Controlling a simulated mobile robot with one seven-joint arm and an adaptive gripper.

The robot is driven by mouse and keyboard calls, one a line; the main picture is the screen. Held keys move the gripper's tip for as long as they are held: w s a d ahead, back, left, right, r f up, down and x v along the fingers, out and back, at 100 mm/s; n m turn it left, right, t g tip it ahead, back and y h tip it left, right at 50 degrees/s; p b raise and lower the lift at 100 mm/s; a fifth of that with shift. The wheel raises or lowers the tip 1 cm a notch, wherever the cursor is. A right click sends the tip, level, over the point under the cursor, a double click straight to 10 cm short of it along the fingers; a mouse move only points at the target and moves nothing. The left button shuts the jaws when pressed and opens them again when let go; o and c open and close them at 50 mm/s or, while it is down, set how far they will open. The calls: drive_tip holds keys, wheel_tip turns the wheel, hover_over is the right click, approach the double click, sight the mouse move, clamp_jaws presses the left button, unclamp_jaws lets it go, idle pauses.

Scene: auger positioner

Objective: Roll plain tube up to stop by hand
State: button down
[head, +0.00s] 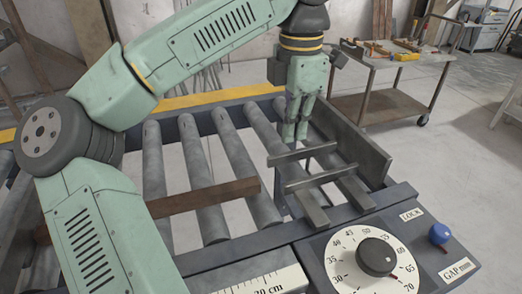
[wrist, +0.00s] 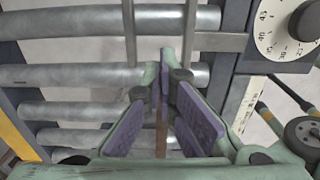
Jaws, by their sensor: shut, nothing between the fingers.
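I take the plain tube to be the rusty brown bar (head: 204,197), which lies across the rollers in the head view, partly hidden behind my arm. Its right end is short of the grey bars. In the wrist view a brown strip of it (wrist: 161,140) shows between my finger pads. My gripper (head: 292,136) points down, shut and empty, just behind the far bar. Its purple pads also show in the wrist view (wrist: 163,78).
A dial panel with a black knob (head: 376,257), a blue lever knob (head: 440,233) and a LOCK label stands front right. A scale (head: 266,284) runs along the front rail. A tool cart (head: 390,80) stands behind. Gaps lie between the grey rollers (head: 237,150).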

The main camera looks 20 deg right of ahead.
wheel_tip(320, 180, down, 10)
drive_tip(key=b, duration=0.4)
drive_tip(key=shift+s+r, duration=0.1)
drive_tip(key=shift+a, duration=2)
